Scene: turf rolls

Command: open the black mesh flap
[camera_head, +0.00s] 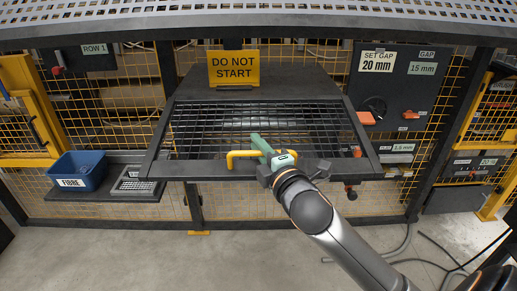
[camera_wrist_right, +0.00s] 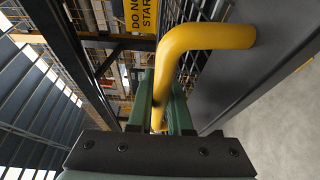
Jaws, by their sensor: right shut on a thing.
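The black mesh flap (camera_head: 152,168) has a dark frame around a wire grid and sits in the middle of the head view. Its near edge carries a yellow bar handle (camera_head: 243,153), which also shows large in the right wrist view (camera_wrist_right: 200,40). My right gripper (camera_head: 262,148) is at the handle, with its green fingers (camera_wrist_right: 163,105) on either side of the yellow bar, shut on it. Part of the handle is hidden behind the gripper. Through the mesh, the space behind is dark and hard to make out. My left gripper is not in view.
A yellow "DO NOT START" sign (camera_head: 233,68) stands behind the flap. A blue "FIBRE" bin (camera_head: 78,170) and a grey tray (camera_head: 137,182) sit on a shelf at left. A control panel (camera_head: 398,88) is at right. Cables lie on the floor at right; the floor in front is clear.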

